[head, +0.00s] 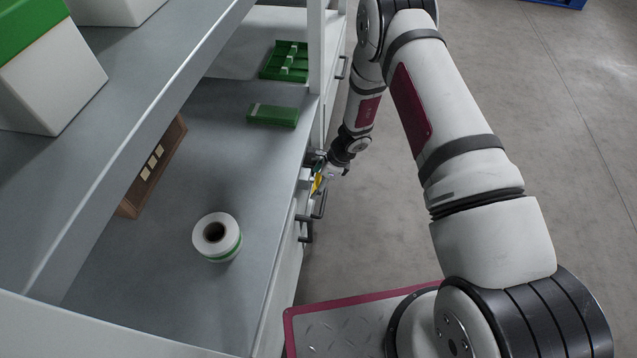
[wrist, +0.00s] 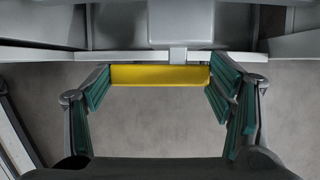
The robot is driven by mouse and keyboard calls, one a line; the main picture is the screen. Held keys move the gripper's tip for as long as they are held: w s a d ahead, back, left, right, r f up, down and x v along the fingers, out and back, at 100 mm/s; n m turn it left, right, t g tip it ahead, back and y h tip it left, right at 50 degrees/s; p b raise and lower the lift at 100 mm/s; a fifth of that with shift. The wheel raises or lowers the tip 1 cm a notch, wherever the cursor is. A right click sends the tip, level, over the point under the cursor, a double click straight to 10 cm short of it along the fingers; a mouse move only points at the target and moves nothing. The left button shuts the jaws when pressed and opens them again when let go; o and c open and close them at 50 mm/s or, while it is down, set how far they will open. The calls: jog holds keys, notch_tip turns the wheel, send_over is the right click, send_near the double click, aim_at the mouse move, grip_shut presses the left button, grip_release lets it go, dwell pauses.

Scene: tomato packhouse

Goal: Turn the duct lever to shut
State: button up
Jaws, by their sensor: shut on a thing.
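The duct lever shows in the wrist view as a yellow bar (wrist: 160,76) lying level across the picture, just below a grey bench edge. My gripper (wrist: 160,82) has its green-padded fingers at the two ends of the bar, shut on it. In the head view my gripper (head: 322,172) is at the front edge of the bench, and a small patch of yellow (head: 317,184) shows beside it. The lever's pivot and any markings are hidden or too small to read.
A white and green tape roll (head: 214,236), a green box (head: 272,115) and a green tray (head: 286,61) are on the grey bench (head: 180,185). Dark drawer handles (head: 304,230) stick out near my gripper. A shelf overhangs the left.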

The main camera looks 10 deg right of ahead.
jog(key=shift+b, duration=0.5)
jog(key=o, duration=1.2)
jog(key=shift+t, duration=0.3)
jog(key=shift+c, duration=0.2)
jog(key=v, duration=1.2)
jog(key=shift+a, duration=0.15)
